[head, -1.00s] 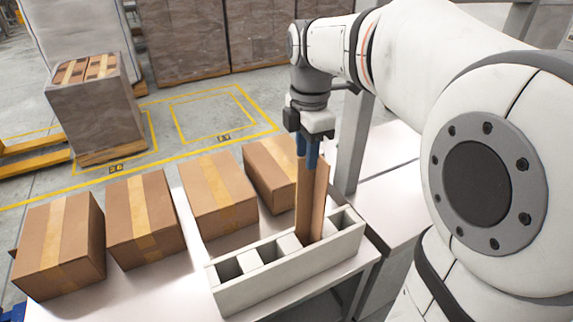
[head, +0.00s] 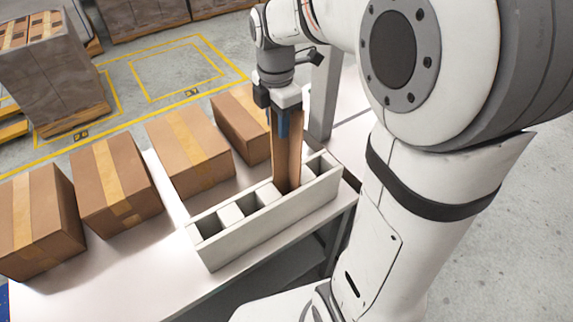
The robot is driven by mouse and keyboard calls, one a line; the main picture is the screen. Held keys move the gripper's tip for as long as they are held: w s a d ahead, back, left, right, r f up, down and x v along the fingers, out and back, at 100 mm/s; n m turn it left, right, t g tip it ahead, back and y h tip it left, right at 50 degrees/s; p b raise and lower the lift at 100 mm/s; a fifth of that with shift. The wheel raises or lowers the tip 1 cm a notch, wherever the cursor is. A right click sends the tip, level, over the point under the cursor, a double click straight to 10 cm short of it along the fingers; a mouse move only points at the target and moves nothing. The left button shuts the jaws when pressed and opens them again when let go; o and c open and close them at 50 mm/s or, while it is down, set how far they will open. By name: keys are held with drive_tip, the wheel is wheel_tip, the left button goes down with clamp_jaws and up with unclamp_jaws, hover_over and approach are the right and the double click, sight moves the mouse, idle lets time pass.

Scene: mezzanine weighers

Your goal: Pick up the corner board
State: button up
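The corner board (head: 287,165) is a tall brown L-shaped strip. It stands nearly upright in a slot of a pale rack (head: 275,220) on the white table, toward the rack's right end. My gripper (head: 283,123) points down at the board's top, with a blue finger against or just in front of its upper part. The other finger is mostly hidden, so I cannot tell whether the fingers are closed on the board. The board's foot is hidden inside the rack.
Several taped cartons (head: 190,150) stand in a row behind the rack on the white table (head: 125,275). A grey post (head: 325,95) rises close to the right of my gripper. The rack's left slots look empty. A wrapped pallet load (head: 50,70) stands on the floor beyond.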

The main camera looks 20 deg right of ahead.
drive_tip(key=shift+c, duration=0.3)
clamp_jaws()
idle(0.3)
